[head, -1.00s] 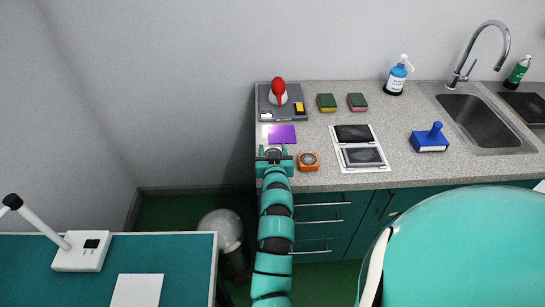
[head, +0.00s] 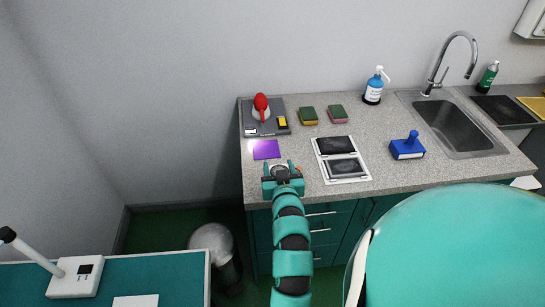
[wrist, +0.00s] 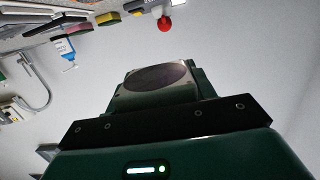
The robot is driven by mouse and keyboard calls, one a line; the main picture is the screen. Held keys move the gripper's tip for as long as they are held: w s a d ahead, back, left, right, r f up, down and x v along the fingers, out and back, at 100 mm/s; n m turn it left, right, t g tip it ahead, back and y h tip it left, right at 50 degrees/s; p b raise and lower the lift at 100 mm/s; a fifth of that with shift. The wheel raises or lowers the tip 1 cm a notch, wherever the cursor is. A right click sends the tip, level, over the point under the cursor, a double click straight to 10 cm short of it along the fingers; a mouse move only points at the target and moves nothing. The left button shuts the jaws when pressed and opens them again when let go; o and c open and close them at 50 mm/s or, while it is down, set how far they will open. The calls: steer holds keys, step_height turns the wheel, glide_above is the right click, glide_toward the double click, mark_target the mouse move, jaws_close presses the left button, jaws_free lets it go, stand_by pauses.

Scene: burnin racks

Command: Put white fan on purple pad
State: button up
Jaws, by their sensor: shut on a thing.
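The white fan (wrist: 155,78), a pale square frame with a dark round middle, is held up in my gripper (wrist: 160,98) in the wrist view. In the head view my gripper (head: 281,170) is over the counter's front edge, shut on the fan, of which only a small pale bit shows. The purple pad (head: 266,149) lies flat and bare on the counter, just beyond and slightly left of my gripper. The fan and the pad are apart.
A grey tray (head: 279,131) with a red-topped object stands behind the pad. An orange fan (head: 298,168) is mostly hidden by my gripper. Two sponges (head: 308,115), a white-framed panel (head: 342,158) and a blue stamp-like object (head: 407,146) are to the right.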

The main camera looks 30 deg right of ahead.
steer(key=s+p, duration=0.1)
steer(key=s+r+p, duration=0.1)
steer(key=shift+s+d+r+p, duration=0.2)
steer(key=shift+s+r+p, duration=0.05)
steer(key=shift+p, duration=0.05)
steer(key=shift+s+p, duration=0.4)
steer(key=shift+p, duration=0.05)
steer(key=shift+a, duration=0.1)
steer(key=w+a+f+n+y+b, duration=0.1)
steer(key=w+a+f+n+y, duration=0.1)
steer(key=a+f, duration=0.5)
steer(key=w+a+f+n+t+y+b, duration=0.1)
steer(key=w+a+f+n+y+b, duration=0.1)
steer(key=a+f+y, duration=0.3)
steer(key=a+f+n, duration=0.1)
steer(key=a+f, duration=0.1)
steer(key=a, duration=0.2)
steer(key=shift+w+a+t+b, duration=0.25)
steer(key=shift+a+t+b, duration=0.05)
steer(key=shift+a, duration=0.1)
steer(key=shift+f, duration=0.1)
